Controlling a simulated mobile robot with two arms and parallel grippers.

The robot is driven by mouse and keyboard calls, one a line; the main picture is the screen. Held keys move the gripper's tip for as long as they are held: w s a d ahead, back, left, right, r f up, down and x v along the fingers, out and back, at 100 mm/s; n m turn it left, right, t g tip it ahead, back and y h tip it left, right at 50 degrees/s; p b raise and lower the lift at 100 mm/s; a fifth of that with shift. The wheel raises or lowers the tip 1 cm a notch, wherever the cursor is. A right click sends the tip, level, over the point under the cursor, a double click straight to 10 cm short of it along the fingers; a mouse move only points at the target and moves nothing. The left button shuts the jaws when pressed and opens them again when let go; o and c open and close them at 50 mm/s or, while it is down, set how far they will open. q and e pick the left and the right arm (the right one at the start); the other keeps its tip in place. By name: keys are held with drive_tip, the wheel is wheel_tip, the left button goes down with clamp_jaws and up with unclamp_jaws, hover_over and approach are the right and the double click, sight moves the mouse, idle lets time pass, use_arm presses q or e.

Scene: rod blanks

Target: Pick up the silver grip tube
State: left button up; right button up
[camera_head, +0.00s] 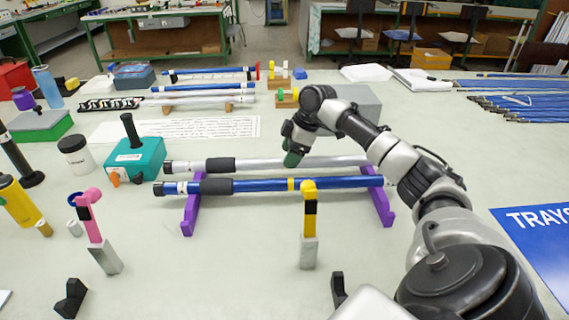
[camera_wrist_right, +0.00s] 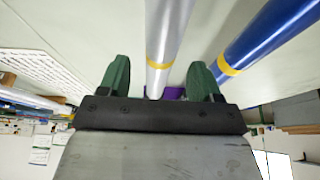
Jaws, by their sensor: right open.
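The silver grip tube (camera_head: 258,163) lies level across two purple stands (camera_head: 191,212), behind a parallel blue tube (camera_head: 262,185) with a yellow band. It has a dark grip near its left end. My right gripper (camera_head: 292,158) points down over the middle of the silver tube. In the right wrist view, the silver tube (camera_wrist_right: 166,35) runs between the two green fingers (camera_wrist_right: 159,76) of the open gripper, with room on both sides. The blue tube (camera_wrist_right: 268,38) passes outside the right finger. My left gripper is out of view.
A yellow-and-black upright piece (camera_head: 309,220) stands in front of the blue tube. A teal box (camera_head: 135,160) is near the tubes' left ends. A grey box (camera_head: 358,100) is behind my right arm. More tubes (camera_head: 205,88) lie farther back.

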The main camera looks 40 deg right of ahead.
drive_tip(key=x, duration=0.3)
drive_tip(key=shift+f, duration=0.2)
drive_tip(key=c, duration=1)
drive_tip(key=shift+r, duration=0.1)
drive_tip(key=shift+c, duration=0.2)
